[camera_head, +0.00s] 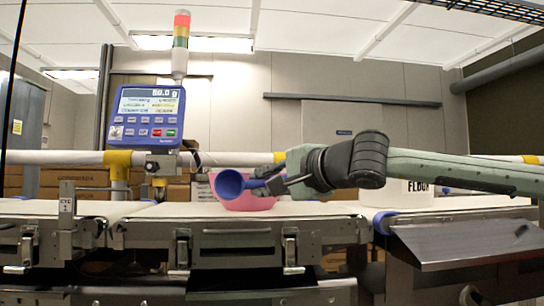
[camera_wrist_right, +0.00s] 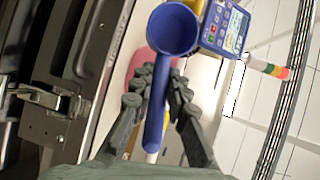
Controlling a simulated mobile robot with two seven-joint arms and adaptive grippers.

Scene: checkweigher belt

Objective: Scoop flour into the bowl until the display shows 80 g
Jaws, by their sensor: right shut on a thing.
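My right gripper (camera_head: 283,183) is shut on the handle of a blue scoop (camera_head: 229,184). In the right wrist view the scoop (camera_wrist_right: 172,28) extends from between the fingers (camera_wrist_right: 158,95), and its cup looks empty. The scoop is in front of the pink bowl (camera_head: 250,204) and hides part of it; the bowl stands on the belt. The bowl's inside is hidden. The blue display (camera_head: 146,116) shows a weight ending in "0.0 g"; its first digit is too blurred to read surely. A white flour container (camera_head: 405,196) stands behind my right arm, mostly hidden. My left gripper is out of view.
The pale conveyor belt (camera_head: 75,209) runs across the picture, with metal frame and latches at its front edge. A white rail (camera_head: 60,157) runs behind it. A signal tower (camera_head: 181,45) rises above the display. The belt left of the bowl is clear.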

